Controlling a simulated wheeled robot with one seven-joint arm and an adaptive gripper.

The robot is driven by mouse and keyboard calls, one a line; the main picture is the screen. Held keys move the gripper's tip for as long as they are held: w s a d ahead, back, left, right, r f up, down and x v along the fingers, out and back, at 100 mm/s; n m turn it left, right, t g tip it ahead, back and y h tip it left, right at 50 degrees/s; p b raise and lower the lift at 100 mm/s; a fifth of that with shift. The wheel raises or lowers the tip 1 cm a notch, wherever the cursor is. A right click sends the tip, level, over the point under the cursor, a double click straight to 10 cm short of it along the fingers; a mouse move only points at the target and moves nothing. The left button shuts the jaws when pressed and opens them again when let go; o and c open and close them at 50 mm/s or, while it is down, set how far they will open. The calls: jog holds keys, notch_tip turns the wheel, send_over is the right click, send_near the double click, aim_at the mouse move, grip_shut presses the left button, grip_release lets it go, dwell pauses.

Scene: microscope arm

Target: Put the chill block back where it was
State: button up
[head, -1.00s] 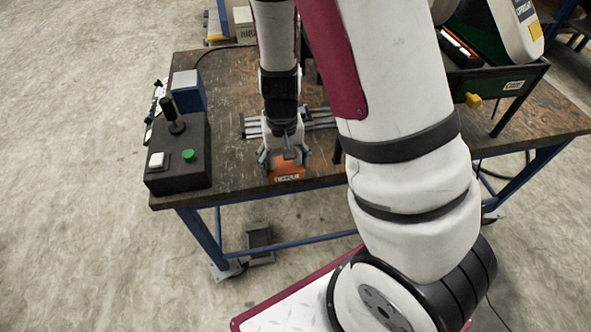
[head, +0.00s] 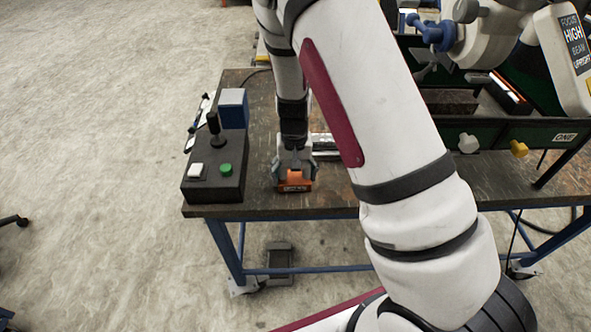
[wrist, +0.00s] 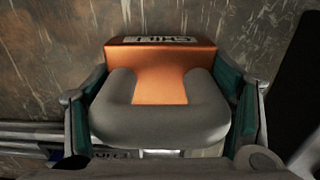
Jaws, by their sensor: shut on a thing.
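The chill block is an orange block (head: 295,186) with a dark printed label, near the front edge of the table. In the wrist view the orange block (wrist: 165,65) has a grey U-shaped part on its near side. My gripper (head: 294,174) reaches down from above and is shut on the block, with a green-padded finger on each side in the wrist view. Whether the block's underside touches the table cannot be told. Metal bars (head: 326,145) lie on the table just behind the gripper and are partly hidden by my arm.
A black control box (head: 214,180) with a joystick and green button stands left of the gripper. A blue box (head: 233,108) stands behind it. A dark green tray frame (head: 485,133) with yellow and white knobs, under a white microscope, stands at the right.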

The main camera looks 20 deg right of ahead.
jog(key=shift+w+f, duration=0.1)
jog(key=shift+f, duration=0.2)
jog(key=shift+f, duration=0.1)
jog(key=o, duration=1.9)
jog(key=shift+f, duration=0.1)
jog(key=shift+o, duration=0.2)
notch_tip(320, 180, up, 13)
jog(key=shift+f, duration=0.1)
jog(key=s+a+r+t+y, duration=0.1)
jog(key=s+r, duration=0.4)
jog(key=r, duration=0.5)
jog(key=s+r+n+t, duration=0.1)
jog(key=s+r, duration=0.3)
jog(key=s, duration=0.3)
jog(key=s+d+r+n+t, duration=0.1)
jog(key=s+r, duration=0.2)
jog(key=s, duration=0.3)
jog(key=s+r+n+t+h, duration=0.1)
jog(key=s+r, duration=0.3)
jog(key=s, duration=0.3)
jog(key=shift+s+d+r+n+t, duration=0.2)
jog(key=shift+s+r+n+t, duration=0.1)
jog(key=shift+t, duration=0.1)
